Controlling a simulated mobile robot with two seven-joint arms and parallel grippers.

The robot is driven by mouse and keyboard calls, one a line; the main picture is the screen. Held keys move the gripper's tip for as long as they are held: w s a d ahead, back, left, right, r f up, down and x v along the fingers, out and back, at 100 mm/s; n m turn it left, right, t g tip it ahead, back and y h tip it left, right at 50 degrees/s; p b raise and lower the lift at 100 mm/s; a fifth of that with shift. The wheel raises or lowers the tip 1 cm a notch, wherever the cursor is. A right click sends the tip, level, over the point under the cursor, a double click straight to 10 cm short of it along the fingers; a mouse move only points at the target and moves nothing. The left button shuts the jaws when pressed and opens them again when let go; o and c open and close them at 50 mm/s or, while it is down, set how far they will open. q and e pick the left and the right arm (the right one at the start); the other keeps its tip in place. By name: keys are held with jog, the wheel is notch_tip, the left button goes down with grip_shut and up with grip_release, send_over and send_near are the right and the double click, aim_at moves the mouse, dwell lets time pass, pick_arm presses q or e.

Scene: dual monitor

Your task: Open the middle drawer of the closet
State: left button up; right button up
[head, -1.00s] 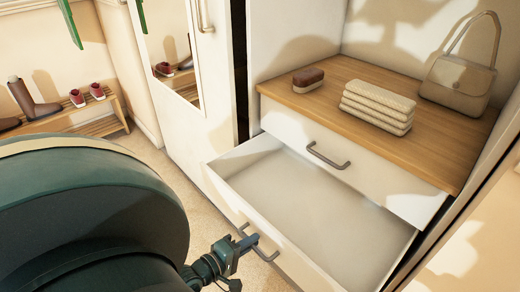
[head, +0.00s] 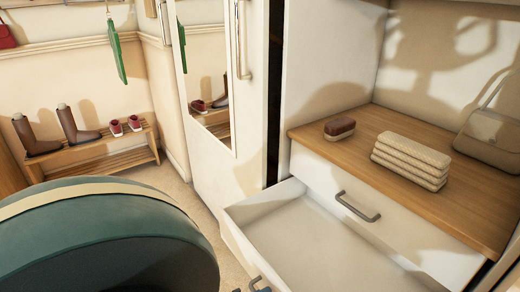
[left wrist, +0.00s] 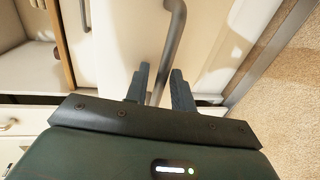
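The closet's middle drawer (head: 262,200) is pulled well out below a shut upper drawer (head: 385,220) in the head view. It looks empty inside. Its grey bar handle (head: 257,284) shows at the bottom edge of that view. In the left wrist view the handle (left wrist: 176,28) runs between the two fingers of my left gripper (left wrist: 160,80). The fingers are apart, with a gap visible beside the bar, so the gripper looks open around it. Only a small bit of this gripper shows in the head view. My right gripper is not in view.
A wooden top (head: 430,180) carries a brush (head: 340,127), folded towels (head: 411,161) and a handbag (head: 492,135). A mirrored closet door (head: 205,75) stands to the left. A shoe bench (head: 105,160) is at the far left wall. Floor shows between.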

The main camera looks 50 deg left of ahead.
pick_arm(q)
jog(key=p+v, duration=0.2)
jog(key=v, duration=1.1)
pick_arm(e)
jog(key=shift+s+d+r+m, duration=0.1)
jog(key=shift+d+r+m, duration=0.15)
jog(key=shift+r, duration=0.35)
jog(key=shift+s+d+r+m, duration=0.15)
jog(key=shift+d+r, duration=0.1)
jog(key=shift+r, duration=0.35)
pick_arm(q)
jog(key=shift+a, duration=0.1)
